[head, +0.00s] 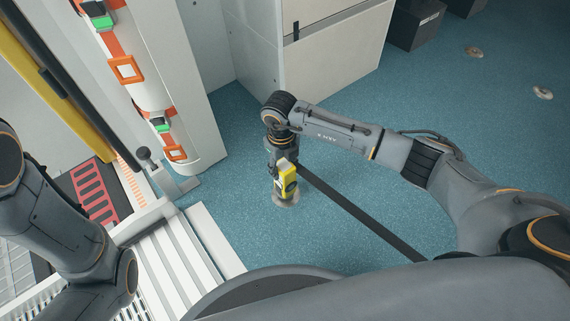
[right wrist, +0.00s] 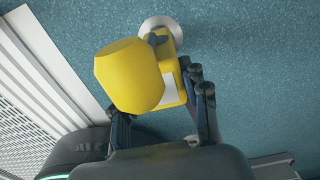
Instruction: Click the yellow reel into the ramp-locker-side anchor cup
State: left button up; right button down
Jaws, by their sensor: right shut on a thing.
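The yellow reel (head: 287,182) hangs upright below my right gripper (head: 282,164), low over the floor. My right gripper is shut on it; its fingers show on both sides of the yellow body in the right wrist view. There the reel (right wrist: 130,75) has a rounded yellow drum and a dark fitting at its far end. That end overlaps a round pale anchor cup (right wrist: 172,32) in the floor. The cup (head: 286,201) also shows under the reel in the head view. I cannot tell whether the fitting is seated in it. My left gripper is out of view.
A black strap (head: 360,215) runs from near the reel to the lower right. A pale locker (head: 330,60) stands behind. Other floor cups (head: 474,52) lie at the upper right. White steps (head: 190,255) and a white panel with orange fittings (head: 165,90) are at left.

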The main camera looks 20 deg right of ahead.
jog(key=shift+f+b, duration=0.45)
jog(key=shift+f, duration=0.3)
jog(key=c, duration=0.6)
grip_release()
notch_tip(320, 180, up, 12)
jog(key=shift+r, duration=0.1)
